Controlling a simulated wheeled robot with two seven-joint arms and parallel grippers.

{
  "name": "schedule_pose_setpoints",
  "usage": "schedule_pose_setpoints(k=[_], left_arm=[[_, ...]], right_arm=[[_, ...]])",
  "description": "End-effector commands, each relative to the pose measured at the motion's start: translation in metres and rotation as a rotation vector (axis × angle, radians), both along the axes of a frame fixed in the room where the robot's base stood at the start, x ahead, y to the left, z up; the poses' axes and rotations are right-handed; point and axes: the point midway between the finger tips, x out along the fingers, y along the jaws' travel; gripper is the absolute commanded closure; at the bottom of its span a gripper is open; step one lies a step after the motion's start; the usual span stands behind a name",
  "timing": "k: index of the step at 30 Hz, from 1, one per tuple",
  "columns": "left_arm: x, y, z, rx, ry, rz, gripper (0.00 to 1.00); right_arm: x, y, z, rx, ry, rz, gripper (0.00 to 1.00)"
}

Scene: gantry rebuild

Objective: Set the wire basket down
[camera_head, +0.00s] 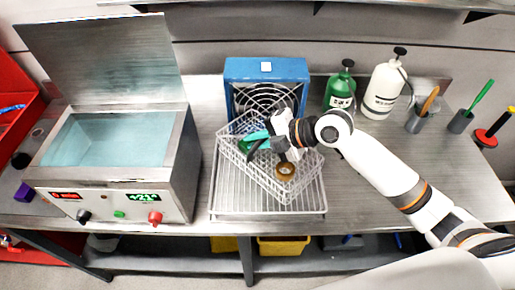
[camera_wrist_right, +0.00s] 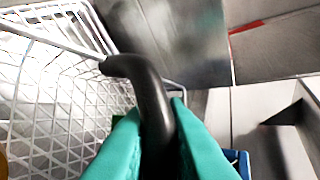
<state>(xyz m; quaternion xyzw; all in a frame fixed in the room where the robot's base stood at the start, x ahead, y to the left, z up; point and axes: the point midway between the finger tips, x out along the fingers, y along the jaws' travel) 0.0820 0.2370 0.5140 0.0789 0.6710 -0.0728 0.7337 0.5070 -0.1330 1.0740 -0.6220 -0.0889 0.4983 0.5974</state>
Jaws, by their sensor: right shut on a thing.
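The white wire basket (camera_head: 302,183) is at the middle of the bench, over a wire drying rack (camera_head: 230,205). It is turned at an angle to the rack; I cannot tell if it touches it. My right gripper (camera_head: 257,141), with teal fingers, is at the basket's back left. In the right wrist view the fingers (camera_wrist_right: 155,140) are shut on the basket's black handle (camera_wrist_right: 145,75), and the basket (camera_wrist_right: 60,100) is at the left. A brown ring-shaped part (camera_head: 285,171) and something green lie in the basket. My left gripper is out of view.
A steel bath (camera_head: 115,185) with its lid (camera_head: 105,65) up stands left of the rack. A blue fan (camera_head: 266,70) stands behind the basket. A green bottle (camera_head: 341,88) and a white bottle (camera_head: 383,88) stand at the back right.

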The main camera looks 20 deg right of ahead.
Motion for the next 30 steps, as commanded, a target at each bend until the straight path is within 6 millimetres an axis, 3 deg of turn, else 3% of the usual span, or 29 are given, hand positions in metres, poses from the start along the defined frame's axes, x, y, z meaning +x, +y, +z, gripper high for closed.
schedule_pose_setpoints(k=[9, 20, 21, 24, 30], left_arm=[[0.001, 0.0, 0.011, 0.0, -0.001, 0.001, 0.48], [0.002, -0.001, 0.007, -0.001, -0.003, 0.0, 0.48], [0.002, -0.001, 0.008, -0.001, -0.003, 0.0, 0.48], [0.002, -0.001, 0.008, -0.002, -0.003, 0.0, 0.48], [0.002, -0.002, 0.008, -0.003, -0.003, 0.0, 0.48]], right_arm=[[0.0, 0.0, -0.034, 0.003, -0.002, -0.002, 1.0], [0.0, 0.0, -0.039, 0.001, -0.006, -0.001, 1.0], [0.0, 0.0, -0.039, 0.0, -0.001, -0.001, 0.82], [0.0, 0.0, -0.039, 0.0, -0.001, -0.001, 0.66], [0.0, 0.0, -0.039, 0.0, 0.0, -0.001, 0.65]])
